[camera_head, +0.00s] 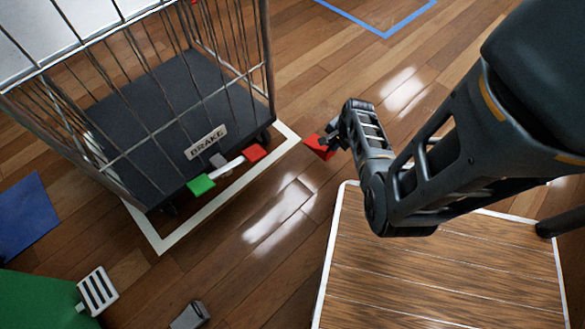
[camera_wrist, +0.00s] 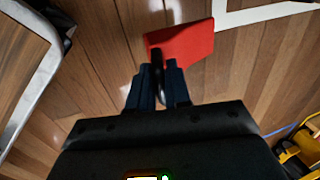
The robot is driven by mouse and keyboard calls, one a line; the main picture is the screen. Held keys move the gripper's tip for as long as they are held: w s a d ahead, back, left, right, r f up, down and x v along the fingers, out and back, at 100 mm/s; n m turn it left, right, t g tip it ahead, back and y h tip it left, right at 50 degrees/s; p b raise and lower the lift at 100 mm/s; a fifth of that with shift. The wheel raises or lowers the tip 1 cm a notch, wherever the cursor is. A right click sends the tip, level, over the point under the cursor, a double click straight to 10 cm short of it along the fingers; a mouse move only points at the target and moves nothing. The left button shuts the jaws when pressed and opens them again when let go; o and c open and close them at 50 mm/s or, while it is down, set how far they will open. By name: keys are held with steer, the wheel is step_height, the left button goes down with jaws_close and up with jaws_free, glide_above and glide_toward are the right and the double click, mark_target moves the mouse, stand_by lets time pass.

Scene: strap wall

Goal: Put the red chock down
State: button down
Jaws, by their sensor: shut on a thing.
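The red chock (camera_head: 318,147) is at the tip of my gripper (camera_head: 331,140), in the middle of the head view. It is just outside the right corner of the white floor outline around the cage trolley. In the wrist view the chock (camera_wrist: 184,42) shows as a red wedge beyond the fingertips. My gripper (camera_wrist: 160,78) is shut on it there, with the dark fingers close together. The floor shows behind the chock. I cannot tell whether it touches the floor or hangs a little above it.
A wire cage trolley (camera_head: 205,95) with a BRAKE label, a green pedal (camera_head: 201,185) and a red pedal (camera_head: 255,152) stands at left. A pale-edged wooden platform (camera_head: 440,270) lies at lower right. A grey block (camera_head: 190,316) is at the bottom. Floor between trolley and platform is clear.

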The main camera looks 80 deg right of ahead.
steer(key=w+a+f+b, duration=0.5)
steer(key=w+f+b, duration=0.2)
steer(key=w+f, duration=0.3)
steer(key=shift+f, duration=0.35)
steer(key=c, duration=1.1)
jaws_free()
steer(key=shift+s, duration=0.1)
